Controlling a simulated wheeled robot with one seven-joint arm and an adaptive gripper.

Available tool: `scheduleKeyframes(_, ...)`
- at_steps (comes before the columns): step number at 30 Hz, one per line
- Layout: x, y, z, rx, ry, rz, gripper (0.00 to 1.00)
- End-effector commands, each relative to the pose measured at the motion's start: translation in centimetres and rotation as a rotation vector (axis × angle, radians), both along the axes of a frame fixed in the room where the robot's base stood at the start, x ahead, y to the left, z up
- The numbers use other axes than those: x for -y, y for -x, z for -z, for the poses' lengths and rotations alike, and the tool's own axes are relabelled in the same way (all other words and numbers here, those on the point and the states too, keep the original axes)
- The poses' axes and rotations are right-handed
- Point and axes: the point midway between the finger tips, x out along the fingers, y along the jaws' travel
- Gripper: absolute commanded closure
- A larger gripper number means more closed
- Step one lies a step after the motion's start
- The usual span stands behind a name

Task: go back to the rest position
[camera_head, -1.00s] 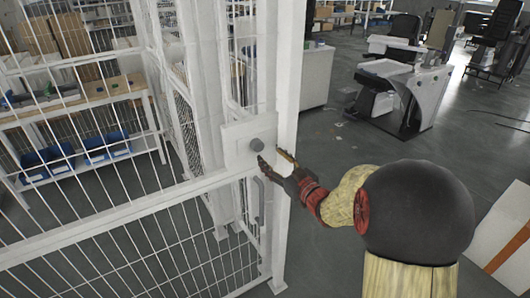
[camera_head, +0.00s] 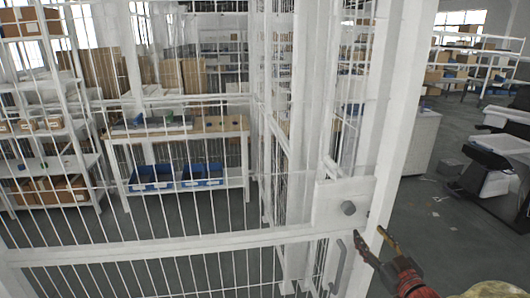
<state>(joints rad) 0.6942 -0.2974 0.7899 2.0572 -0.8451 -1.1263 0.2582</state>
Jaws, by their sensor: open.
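My gripper (camera_head: 372,244) is at the lower right, its two dark and brass-coloured fingers apart and nothing between them. It is just right of and below the grey round knob (camera_head: 348,208) on the white lock plate (camera_head: 330,205) of the cage door. I cannot tell whether a finger touches the plate's post. Part of my arm shows at the bottom right corner; the rest is out of the picture.
A white wire mesh fence (camera_head: 180,245) with a handle (camera_head: 337,265) stands close in front. Behind it are a workbench (camera_head: 200,132) with blue bins (camera_head: 203,174) and shelves with boxes (camera_head: 50,190). A desk and chair (camera_head: 490,165) stand at the right on open grey floor.

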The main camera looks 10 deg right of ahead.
Motion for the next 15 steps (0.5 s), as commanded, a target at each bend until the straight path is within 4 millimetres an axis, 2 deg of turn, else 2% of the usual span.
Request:
scheduleKeyframes(2, 1.0, 0.1, 1.7, -0.061, 0.013, 0.038, 0.49)
scheduleKeyframes(5, 3.4, 1.0, 5.6, -0.2, 0.018, 0.133, 0.49)
scheduleKeyframes(6, 4.5, 1.7, 7.2, -0.266, 0.018, 0.179, 0.49)
scheduleKeyframes(9, 7.2, 4.3, 10.3, -0.429, 0.01, 0.304, 0.49)
scheduleKeyframes(12, 8.6, 7.3, 11.9, -0.576, -0.003, 0.407, 0.49)
scheduleKeyframes(15, 8.6, 10.3, 12.5, -0.712, -0.026, 0.487, 0.49)
